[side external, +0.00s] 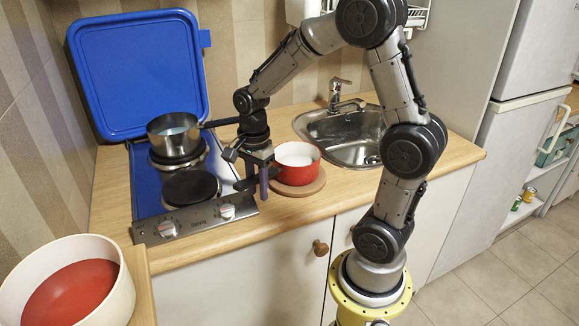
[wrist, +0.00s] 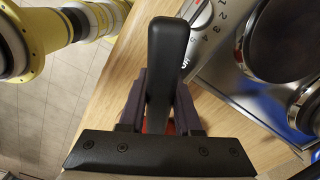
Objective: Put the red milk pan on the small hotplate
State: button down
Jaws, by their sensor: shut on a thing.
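The red milk pan (side external: 296,170), white inside, sits upright on a round wooden board (side external: 313,188) in front of the sink, with its black handle toward the hob. My gripper (side external: 263,181) is left of the pan, shut on that handle. In the wrist view the handle (wrist: 167,60) lies between the two fingers of my gripper (wrist: 160,105), and a little red shows behind them. The front hotplate (side external: 190,187) is bare and looks the smaller one. The rear hotplate (side external: 157,161) is mostly hidden under a steel pot.
The steel pot (side external: 172,140) has its dark handle pointing right toward my arm. The blue hob lid (side external: 137,70) stands open behind. Knobs (side external: 227,211) line the hob's front. A large cream pot (side external: 120,295) with red inside stands at front left. The sink (side external: 345,133) is behind the pan.

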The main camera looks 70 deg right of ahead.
aim_at(257, 175)
jog(key=shift+r, duration=0.15)
jog(key=shift+r, duration=1.4)
